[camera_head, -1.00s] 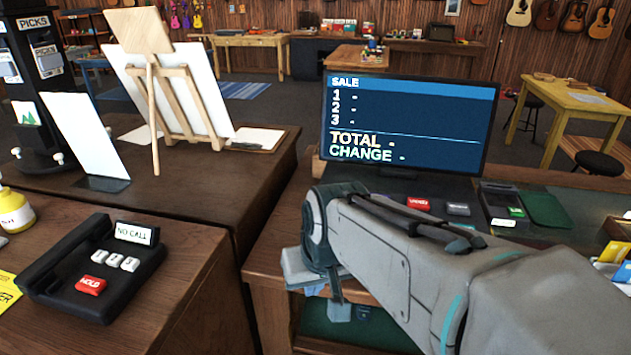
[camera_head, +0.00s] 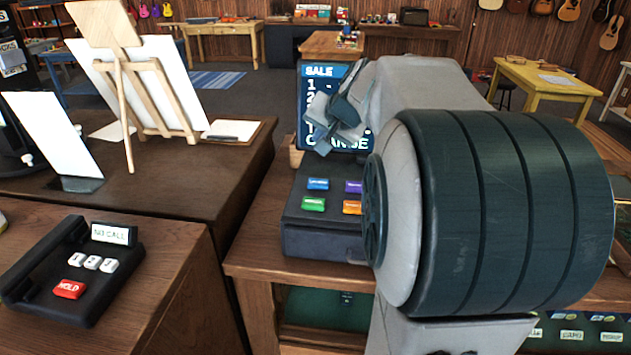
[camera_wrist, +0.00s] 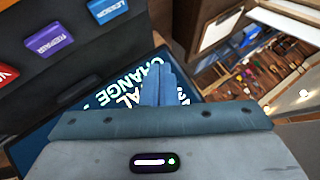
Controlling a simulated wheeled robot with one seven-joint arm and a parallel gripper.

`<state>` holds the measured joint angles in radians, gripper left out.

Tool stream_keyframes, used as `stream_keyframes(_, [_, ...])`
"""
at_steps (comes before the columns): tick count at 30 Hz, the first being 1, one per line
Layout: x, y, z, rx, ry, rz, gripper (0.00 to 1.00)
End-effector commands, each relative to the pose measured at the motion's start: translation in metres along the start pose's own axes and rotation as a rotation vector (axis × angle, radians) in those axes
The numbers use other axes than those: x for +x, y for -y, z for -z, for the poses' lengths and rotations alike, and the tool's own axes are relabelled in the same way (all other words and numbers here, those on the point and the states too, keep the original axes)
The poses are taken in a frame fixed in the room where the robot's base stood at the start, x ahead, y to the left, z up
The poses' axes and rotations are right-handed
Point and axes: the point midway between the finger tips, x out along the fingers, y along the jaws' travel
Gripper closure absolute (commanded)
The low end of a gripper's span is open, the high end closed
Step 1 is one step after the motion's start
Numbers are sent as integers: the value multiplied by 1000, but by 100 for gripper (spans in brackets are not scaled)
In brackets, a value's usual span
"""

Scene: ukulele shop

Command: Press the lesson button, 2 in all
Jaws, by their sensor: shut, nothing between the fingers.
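The lesson button is the blue key (camera_head: 318,184) at the back left of the dark keypad box (camera_head: 325,240) on the wooden counter. In the wrist view the same blue key (camera_wrist: 107,10) reads "LESSON" at the top edge. My gripper (camera_head: 328,118) is shut and empty, above and beyond the keys in the head view, in front of the sale screen (camera_head: 312,72). Its closed fingers (camera_wrist: 158,82) show in the wrist view against the screen, apart from the blue key. The screen's sale lines are mostly hidden by my arm.
A purple key (camera_head: 353,187), labelled "REPAIR" in the wrist view, a green key (camera_head: 313,204) and an orange key (camera_head: 351,207) crowd the blue one. My arm hides the box's right side. A phone (camera_head: 75,270) sits on the left counter.

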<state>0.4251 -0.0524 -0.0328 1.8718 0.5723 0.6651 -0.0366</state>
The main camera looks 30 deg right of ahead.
Motion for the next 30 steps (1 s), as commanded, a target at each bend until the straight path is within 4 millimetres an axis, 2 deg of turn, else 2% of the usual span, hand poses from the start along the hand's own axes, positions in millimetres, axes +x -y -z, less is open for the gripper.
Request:
stream_keyframes(8, [10, -7, -8, 0, 1, 0, 100])
stream_keyframes(22, [54, -39, -40, -1, 1, 0, 100])
stream_keyframes(30, [62, -45, -46, -1, 1, 0, 100])
